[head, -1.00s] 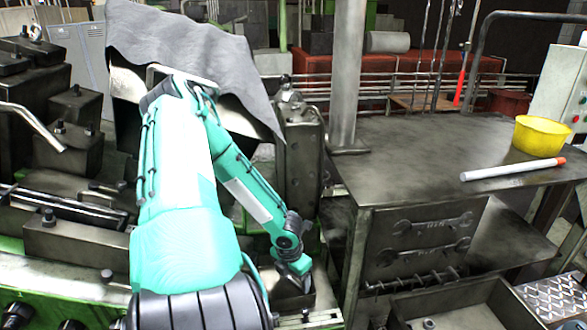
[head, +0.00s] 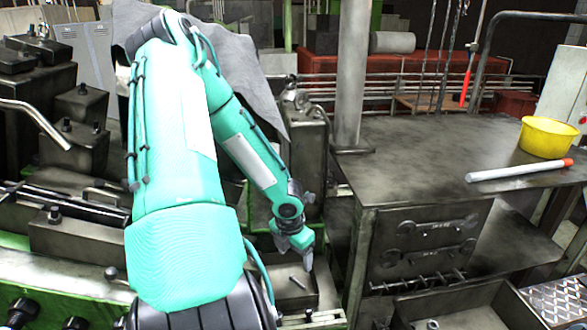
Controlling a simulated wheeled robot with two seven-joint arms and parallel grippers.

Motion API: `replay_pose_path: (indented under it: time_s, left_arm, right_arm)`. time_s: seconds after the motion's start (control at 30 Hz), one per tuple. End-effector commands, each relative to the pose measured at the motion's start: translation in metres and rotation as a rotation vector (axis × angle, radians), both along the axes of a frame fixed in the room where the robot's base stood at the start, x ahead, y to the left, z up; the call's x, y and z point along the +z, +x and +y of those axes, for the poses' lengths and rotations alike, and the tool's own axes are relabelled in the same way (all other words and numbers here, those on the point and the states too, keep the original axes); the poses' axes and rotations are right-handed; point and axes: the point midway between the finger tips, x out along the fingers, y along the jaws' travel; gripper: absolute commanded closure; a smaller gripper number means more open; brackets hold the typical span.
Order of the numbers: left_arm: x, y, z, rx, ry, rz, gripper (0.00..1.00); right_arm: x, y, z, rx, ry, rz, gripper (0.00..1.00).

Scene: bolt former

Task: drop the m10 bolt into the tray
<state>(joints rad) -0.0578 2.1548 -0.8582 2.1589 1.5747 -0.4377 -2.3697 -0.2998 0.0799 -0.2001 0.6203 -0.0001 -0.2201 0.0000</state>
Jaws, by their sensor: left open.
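A small metal bolt (head: 298,283) shows just below my left gripper. It appears to lie tilted inside a dark, shallow tray (head: 325,287) at the lower middle, beside the green machine. My left gripper (head: 305,262) hangs above the tray, pointing down, open and apart from the bolt. The gap between its fingers is hard to see at this size. My left arm hides part of the machine and the tray's left side. My right gripper is not in view.
A workbench (head: 415,155) stands to the right with a yellow bowl (head: 547,137) and a white rod with an orange end (head: 515,171). A larger open metal box (head: 470,300) is at the lower right. A steel post (head: 351,80) rises behind the gripper.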

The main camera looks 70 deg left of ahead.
Motion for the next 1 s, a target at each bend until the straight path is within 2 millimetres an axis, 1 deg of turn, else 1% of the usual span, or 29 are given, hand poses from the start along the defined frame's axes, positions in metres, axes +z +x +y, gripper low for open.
replay_pose_path:
  time_s: [0.03,0.1,0.3,0.73,1.0]
  left_arm:
    - [0.007,-0.001,0.0,0.002,0.001,-0.002,0.28]
    - [0.013,-0.001,0.0,0.001,0.001,-0.003,0.28]
    - [0.023,-0.003,-0.001,0.0,0.0,0.0,0.28]
    - [0.024,-0.003,-0.001,0.0,0.0,0.001,0.28]
    - [0.024,-0.003,-0.001,0.0,0.0,0.001,0.28]
  right_arm:
    - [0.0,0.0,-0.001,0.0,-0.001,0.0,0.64]
    - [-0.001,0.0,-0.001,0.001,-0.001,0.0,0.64]
    - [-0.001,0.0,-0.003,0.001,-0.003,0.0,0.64]
    - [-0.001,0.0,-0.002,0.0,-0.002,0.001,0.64]
    - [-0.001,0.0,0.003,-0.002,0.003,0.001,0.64]
